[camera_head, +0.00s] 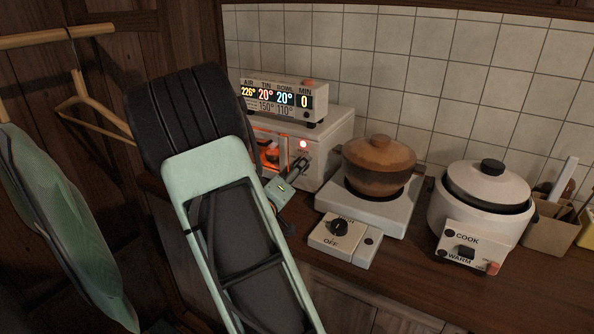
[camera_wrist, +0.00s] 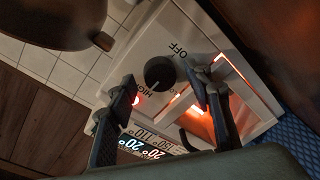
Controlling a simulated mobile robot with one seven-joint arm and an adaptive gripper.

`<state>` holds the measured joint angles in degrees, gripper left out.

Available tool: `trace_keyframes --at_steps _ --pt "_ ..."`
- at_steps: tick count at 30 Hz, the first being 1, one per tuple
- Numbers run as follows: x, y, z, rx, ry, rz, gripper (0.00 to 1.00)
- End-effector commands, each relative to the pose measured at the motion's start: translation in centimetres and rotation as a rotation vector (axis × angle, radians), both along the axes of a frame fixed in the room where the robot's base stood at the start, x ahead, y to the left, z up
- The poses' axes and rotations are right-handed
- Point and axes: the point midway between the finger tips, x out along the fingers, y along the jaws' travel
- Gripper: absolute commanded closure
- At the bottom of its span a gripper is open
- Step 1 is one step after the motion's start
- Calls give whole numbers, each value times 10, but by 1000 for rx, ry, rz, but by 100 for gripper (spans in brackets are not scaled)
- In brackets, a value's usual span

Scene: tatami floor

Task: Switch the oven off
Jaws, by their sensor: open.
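The oven is a white box (camera_head: 338,129) against the tiled wall. Its window (camera_head: 268,155) glows orange and a red lamp (camera_head: 303,144) is lit; the glow also shows in the wrist view. In the wrist view its round black knob (camera_wrist: 160,73) sits between the words HIGH and OFF; I cannot read its pointer clearly. My gripper (camera_head: 299,163) is in front of the oven's control face, and its two dark fingers stand apart on either side of the knob in the wrist view (camera_wrist: 160,80). I cannot tell whether either touches it. My arm hides the oven's left part.
A display (camera_head: 285,97) on the oven reads AIR 226°. To the right are a hot plate (camera_head: 398,213) with a lidded brown pot (camera_head: 378,166), its own OFF knob (camera_head: 339,228), and a white cooker (camera_head: 478,205). Hangers and green cloth (camera_head: 62,225) are at left.

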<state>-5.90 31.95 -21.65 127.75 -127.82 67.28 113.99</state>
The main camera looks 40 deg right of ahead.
Motion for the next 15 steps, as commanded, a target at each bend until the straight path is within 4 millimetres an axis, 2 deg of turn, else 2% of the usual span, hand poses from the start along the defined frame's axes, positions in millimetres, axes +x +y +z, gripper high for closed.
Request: trace_keyframes --at_steps 8,15 --pt "1 -2 0 0 0 -1 54" --pt "0 -2 0 0 0 -1 79"
